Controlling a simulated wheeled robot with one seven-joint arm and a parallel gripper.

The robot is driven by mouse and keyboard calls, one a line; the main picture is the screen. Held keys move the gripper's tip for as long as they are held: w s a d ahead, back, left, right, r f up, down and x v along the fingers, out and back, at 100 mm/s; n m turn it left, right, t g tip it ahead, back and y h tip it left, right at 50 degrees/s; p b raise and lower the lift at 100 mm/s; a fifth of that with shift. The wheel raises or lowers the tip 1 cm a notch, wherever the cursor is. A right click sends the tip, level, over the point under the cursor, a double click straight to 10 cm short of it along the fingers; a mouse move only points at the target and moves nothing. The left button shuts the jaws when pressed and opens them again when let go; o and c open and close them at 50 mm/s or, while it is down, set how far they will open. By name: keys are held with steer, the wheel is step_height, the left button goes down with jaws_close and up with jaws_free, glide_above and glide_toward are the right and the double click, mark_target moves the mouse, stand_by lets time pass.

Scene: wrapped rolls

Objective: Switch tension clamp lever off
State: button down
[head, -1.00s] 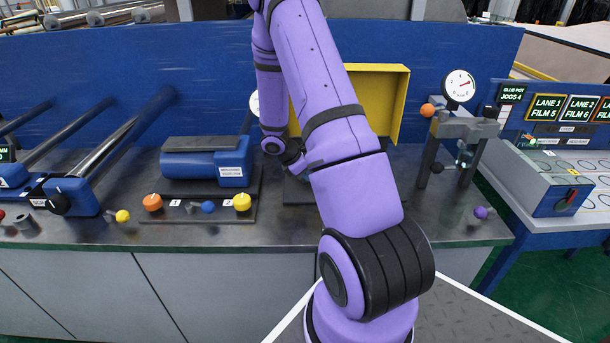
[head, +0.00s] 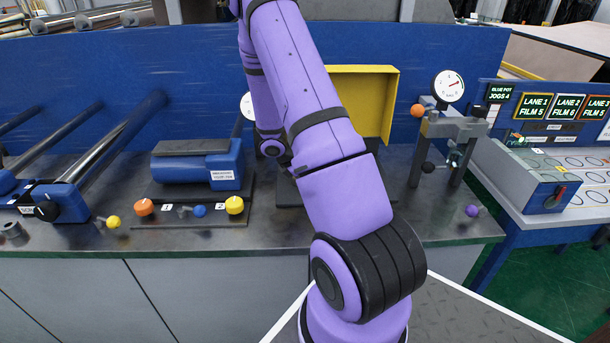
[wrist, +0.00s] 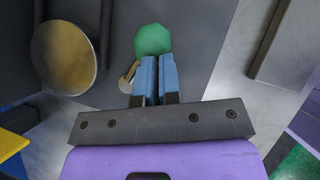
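In the wrist view, a green ball knob (wrist: 152,40) lies directly beyond the blue fingertips of my gripper (wrist: 157,62). A short brass-coloured rod (wrist: 128,77) shows just left of the fingers, below the knob. The fingers are together with only a thin dark line between them, and nothing shows held in them. Whether the tips touch the knob cannot be told. In the head view my purple arm hides the gripper and the green knob. No label here shows which lever is the tension clamp's.
In the head view, a yellow panel (head: 385,105) stands behind my arm. A gauge (head: 448,86) on a grey frame (head: 455,130) and a purple knob (head: 472,211) are to the right. A blue unit (head: 195,168) and several knobs are left. A round brass-coloured disc (wrist: 63,57) is left of the gripper.

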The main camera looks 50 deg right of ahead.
steer(key=shift+s, duration=0.2)
steer(key=shift+w+a, duration=0.1)
steer(key=shift+a, duration=0.25)
steer(key=a, duration=0.1)
steer(key=w+a+r, duration=0.1)
steer(key=shift+a+r, duration=0.15)
steer(key=shift+a, duration=0.15)
steer(key=v, duration=1)
steer(key=shift+s+a, duration=0.3)
steer(key=shift+s, duration=0.1)
steer(key=shift+r, duration=0.1)
